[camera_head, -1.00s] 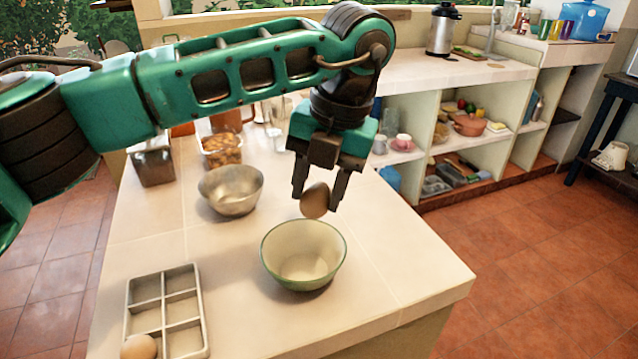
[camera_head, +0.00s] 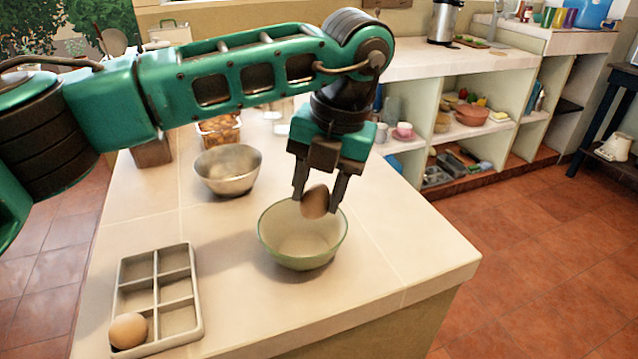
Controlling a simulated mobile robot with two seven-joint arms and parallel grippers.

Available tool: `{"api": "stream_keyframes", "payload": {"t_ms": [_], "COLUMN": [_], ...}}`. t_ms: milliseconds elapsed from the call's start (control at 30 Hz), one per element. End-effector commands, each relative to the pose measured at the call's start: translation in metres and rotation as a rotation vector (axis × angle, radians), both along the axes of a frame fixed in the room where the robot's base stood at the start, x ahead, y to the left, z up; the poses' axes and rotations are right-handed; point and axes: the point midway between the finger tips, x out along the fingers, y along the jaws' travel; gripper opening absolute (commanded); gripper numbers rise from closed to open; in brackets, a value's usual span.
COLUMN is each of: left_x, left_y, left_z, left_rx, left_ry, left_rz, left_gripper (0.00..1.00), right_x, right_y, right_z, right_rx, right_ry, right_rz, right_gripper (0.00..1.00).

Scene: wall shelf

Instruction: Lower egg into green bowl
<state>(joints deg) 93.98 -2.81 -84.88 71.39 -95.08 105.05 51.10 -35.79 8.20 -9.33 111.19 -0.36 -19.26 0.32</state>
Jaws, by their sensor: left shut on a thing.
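My left gripper (camera_head: 320,192) points down, shut on a brown egg (camera_head: 316,202). It holds the egg over the back part of the green bowl (camera_head: 288,257), at about the height of the rim in the picture. The bowl is pale inside with a green outside and stands upright on the white tiled counter. Its visible inside is empty. I cannot tell whether the egg is above the rim or just inside it. My right gripper is not in view.
A grey divided tray (camera_head: 197,300) at the front left holds another egg (camera_head: 128,331) in its near left compartment. A metal bowl (camera_head: 228,172) stands behind the green bowl. The counter (camera_head: 420,250) right of the green bowl is clear. Shelves stand farther back.

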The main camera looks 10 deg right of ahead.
Motion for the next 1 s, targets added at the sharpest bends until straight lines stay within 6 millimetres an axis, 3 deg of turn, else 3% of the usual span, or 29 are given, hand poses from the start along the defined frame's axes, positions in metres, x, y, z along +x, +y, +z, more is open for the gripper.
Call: {"api": "stream_keyframes", "payload": {"t_ms": [1000], "left_x": [0.0001], "left_y": [0.0001], "left_z": [-0.0086], "left_rx": [0.0], "left_ry": [0.0], "left_rz": [0.0], "left_gripper": [0.34], "right_x": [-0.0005], "right_y": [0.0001], "right_z": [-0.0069], "right_rx": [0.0], "right_ry": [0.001], "right_rz": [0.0], "right_gripper": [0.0]}}
